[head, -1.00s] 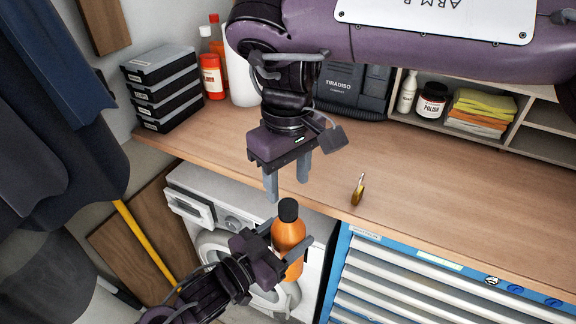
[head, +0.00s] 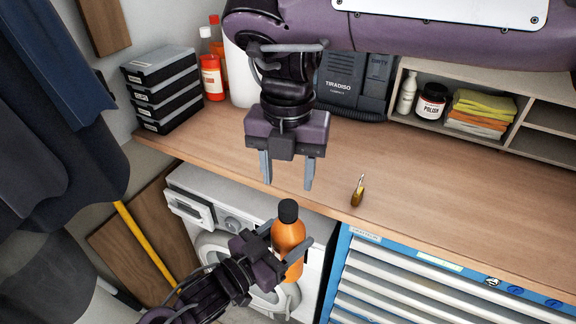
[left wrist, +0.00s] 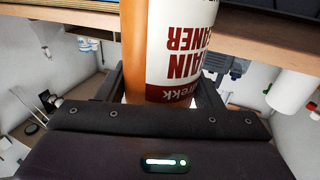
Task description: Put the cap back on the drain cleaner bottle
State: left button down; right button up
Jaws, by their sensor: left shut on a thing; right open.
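The drain cleaner bottle (head: 287,238) is orange and stands upright in front of the workbench edge. My left gripper (head: 289,243) is shut around its body. A black cap (head: 288,211) sits on top of the bottle; I cannot tell whether it is screwed tight. In the left wrist view the bottle (left wrist: 158,50) fills the jaws, its white and dark red label upside down and its top out of frame. My right gripper (head: 287,175) is open and empty, fingers pointing down, above and behind the cap and apart from it.
A washing machine (head: 208,205) and blue tool chest (head: 400,280) are below.

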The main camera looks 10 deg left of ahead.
aim_at(288, 205)
jog(key=n, duration=0.6)
jog(key=shift+r, duration=0.2)
jog(key=n, duration=0.4)
jog(key=shift+r+n, duration=0.15)
jog(key=shift+n, duration=0.15)
jog(key=shift+f, duration=4.05)
jog(key=shift+c, duration=0.3)
